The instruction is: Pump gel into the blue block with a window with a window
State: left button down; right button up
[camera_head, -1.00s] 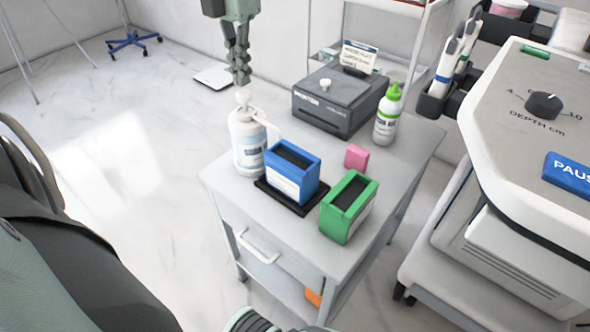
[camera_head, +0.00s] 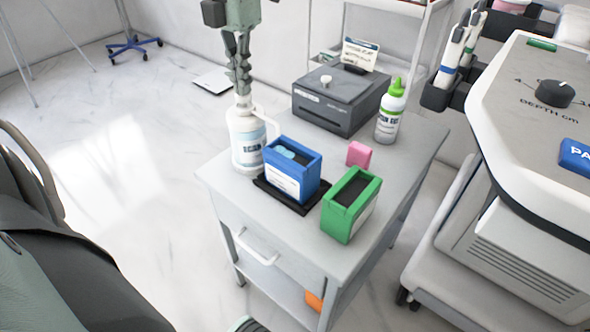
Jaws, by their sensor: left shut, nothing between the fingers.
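The blue block with a window (camera_head: 291,171) stands on a black pad (camera_head: 293,203) on the cart top. Its dark window has a light-blue gel blob (camera_head: 287,152) at its left end. A white pump bottle (camera_head: 247,143) stands just behind and left of it, with its spout pointing toward the block. My left gripper (camera_head: 242,91) is shut and points straight down on the pump head, which it mostly hides. Nothing shows between its fingers. My right gripper is not in view.
A green block (camera_head: 350,205) stands right of the blue one, with a small pink block (camera_head: 359,154) behind it. A grey box (camera_head: 338,101) and a green-capped bottle (camera_head: 391,112) stand at the back of the cart. A machine (camera_head: 530,150) is at the right.

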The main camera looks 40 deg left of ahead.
pick_arm(q)
jog(key=shift+r+p, duration=0.75)
jog(key=shift+r, duration=0.75)
jog(key=shift+r, duration=0.15)
notch_tip(320, 180, up, 6)
jog(key=p, duration=0.3)
dwell(0.5)
